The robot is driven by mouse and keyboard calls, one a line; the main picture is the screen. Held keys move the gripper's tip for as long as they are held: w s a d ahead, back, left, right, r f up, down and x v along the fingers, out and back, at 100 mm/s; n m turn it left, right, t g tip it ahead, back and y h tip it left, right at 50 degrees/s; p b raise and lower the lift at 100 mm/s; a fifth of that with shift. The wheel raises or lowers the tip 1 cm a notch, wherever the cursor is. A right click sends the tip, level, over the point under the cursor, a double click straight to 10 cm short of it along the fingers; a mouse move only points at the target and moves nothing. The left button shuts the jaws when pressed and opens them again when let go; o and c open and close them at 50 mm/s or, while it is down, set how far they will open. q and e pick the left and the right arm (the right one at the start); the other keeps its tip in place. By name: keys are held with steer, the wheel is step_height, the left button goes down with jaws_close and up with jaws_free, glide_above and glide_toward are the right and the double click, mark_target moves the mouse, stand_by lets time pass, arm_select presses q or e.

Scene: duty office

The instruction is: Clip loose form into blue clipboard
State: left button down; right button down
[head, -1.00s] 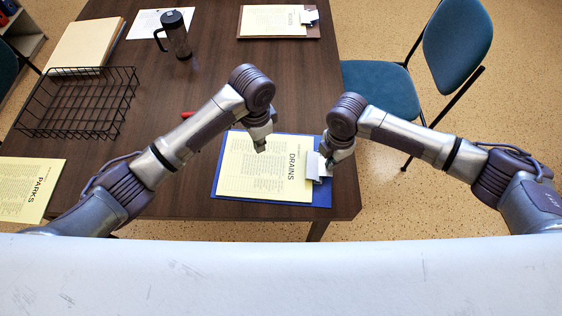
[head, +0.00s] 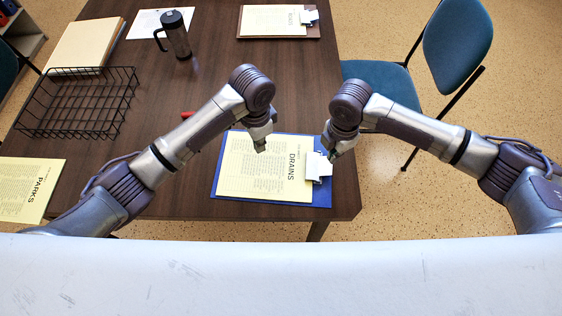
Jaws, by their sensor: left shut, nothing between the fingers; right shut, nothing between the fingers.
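The blue clipboard (head: 322,197) lies near the front right corner of the table. A yellow form headed DRAINS (head: 255,165) lies on it, its right edge at the white clip (head: 318,166). My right gripper (head: 331,152) is shut and empty, just above and right of the clip. My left gripper (head: 261,146) is shut and empty over the far edge of the form. Another yellow form headed PARKS (head: 30,188) lies at the table's left front. Whether the clip presses on the DRAINS form is too small to tell.
A black wire tray (head: 78,134) stands at left. A dark mug (head: 176,36), a folder stack (head: 85,45) and a brown clipboard (head: 240,38) with a sheet are at the back. A red pen-like item (head: 187,115) lies behind the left arm.

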steer(key=shift+r, duration=1.6)
steer(key=shift+r, duration=0.15)
arm_select(q)
step_height(320, 180, up, 12)
arm_select(e)
step_height(320, 180, up, 12)
